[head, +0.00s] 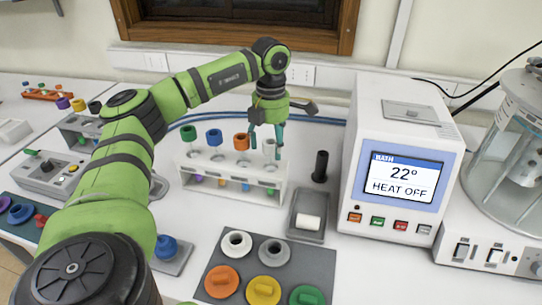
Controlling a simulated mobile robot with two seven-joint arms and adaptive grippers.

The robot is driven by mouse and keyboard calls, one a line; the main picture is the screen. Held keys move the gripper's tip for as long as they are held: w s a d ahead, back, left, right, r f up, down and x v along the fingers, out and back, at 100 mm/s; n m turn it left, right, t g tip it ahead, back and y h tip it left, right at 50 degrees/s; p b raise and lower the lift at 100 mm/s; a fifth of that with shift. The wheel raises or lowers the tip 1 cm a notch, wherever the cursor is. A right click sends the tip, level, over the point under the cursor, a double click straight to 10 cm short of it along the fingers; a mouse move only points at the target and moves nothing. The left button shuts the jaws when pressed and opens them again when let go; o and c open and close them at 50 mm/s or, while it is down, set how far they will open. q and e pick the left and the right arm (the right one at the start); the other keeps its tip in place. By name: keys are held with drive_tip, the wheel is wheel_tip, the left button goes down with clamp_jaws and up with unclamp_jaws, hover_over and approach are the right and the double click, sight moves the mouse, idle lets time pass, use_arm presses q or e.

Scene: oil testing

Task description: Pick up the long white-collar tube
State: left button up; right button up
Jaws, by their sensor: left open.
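The long white-collar tube (269,148) stands upright in the rightmost visible place of the white rack (228,184). Tubes with green (189,133), blue (214,138) and orange (241,141) collars stand to its left in the same rack. My left gripper (265,150) points down over the right end of the rack and is open. Its two teal fingers appear on either side of the white collar; I cannot tell whether they touch it. My right gripper is not in view.
A heating bath box (399,150) reading 22° and HEAT OFF stands to the right. A black cylinder (320,166) and a grey tray (306,217) with a white piece lie between. A dark mat (268,298) with coloured caps is in front.

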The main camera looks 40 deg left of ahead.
sight(271, 170)
use_arm(q)
wheel_tip(271, 170, down, 2)
drive_tip(key=shift+w+a+f+p, duration=0.1)
drive_tip(key=shift+f+p, duration=0.05)
drive_tip(key=shift+p, duration=0.2)
drive_tip(key=shift+f, duration=0.5)
drive_tip(key=shift+c, duration=0.4)
drive_tip(key=c, duration=1.2)
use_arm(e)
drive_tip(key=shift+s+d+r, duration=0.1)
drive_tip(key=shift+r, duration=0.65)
use_arm(q)
drive_tip(key=shift+r, duration=0.15)
